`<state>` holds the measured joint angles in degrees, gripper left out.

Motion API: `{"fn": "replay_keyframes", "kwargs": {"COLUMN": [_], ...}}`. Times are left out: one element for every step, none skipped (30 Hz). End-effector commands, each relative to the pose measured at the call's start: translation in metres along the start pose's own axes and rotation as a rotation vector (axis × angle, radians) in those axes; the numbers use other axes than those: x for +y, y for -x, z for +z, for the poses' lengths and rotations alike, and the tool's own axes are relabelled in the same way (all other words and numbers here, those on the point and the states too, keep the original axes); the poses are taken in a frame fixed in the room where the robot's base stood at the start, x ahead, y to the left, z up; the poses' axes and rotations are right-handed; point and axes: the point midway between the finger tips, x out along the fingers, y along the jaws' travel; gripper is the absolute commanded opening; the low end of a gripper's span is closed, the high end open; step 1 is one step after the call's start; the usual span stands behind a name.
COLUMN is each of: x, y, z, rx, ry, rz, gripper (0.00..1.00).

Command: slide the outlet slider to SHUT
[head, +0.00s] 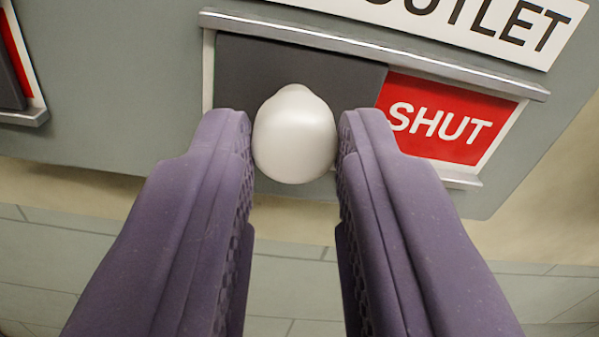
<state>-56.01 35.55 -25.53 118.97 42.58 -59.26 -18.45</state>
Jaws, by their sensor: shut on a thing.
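The outlet slider is a dark grey plate (340,84) in a pale metal track, with a white rounded knob (295,138) on its front. The plate covers the left and middle of the track. The red SHUT label (445,118) shows uncovered at the track's right end. My gripper (295,145) has its two purple fingers on either side of the knob, shut on it. The fingers hide the lower left part of the plate and part of the lower rail.
The OUTLET sign (480,22) is above the track on the grey panel (110,80). Part of another slider with a red label (17,65) shows at the far left. Below the panel are a beige wall strip and a tiled floor (290,270).

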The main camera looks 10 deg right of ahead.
Motion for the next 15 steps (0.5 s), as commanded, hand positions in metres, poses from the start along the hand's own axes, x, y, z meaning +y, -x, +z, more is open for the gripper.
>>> {"fn": "replay_keyframes", "kwargs": {"x": [-0.0029, -0.0030, -0.0030, -0.0029, -0.0028, -0.0025, -0.0024, -0.0022, -0.0020, -0.0019, -0.0018, -0.0016, -0.0016, -0.0016, -0.0017], "y": [0.0006, 0.0007, 0.0007, 0.0007, 0.0007, 0.0006, 0.0006, 0.0005, 0.0005, 0.0005, 0.0004, 0.0004, 0.0007, 0.0016, 0.0039], "z": [-0.0008, -0.0008, -0.0009, -0.0009, -0.0008, -0.0008, -0.0008, -0.0007, -0.0007, -0.0007, -0.0006, -0.0006, -0.0006, -0.0008, -0.0011], "rx": [0.002, 0.002, 0.002, 0.002, 0.002, 0.002, 0.002, 0.002, 0.002, 0.002, 0.002, 0.002, 0.002, 0.002, 0.001], "ry": [-0.001, -0.001, -0.001, -0.001, -0.001, -0.001, -0.001, -0.001, -0.001, -0.001, -0.001, -0.001, -0.001, -0.001, -0.001], "rz": [-0.007, -0.007, -0.007, -0.007, -0.007, -0.006, -0.006, -0.005, -0.005, -0.005, -0.005, -0.004, -0.004, -0.004, -0.005], "gripper": [0.00, 0.29, 0.38, 0.45, 0.52, 0.53, 0.53, 0.53, 0.53, 0.53, 0.53, 0.53, 0.53, 0.53, 0.53]}}
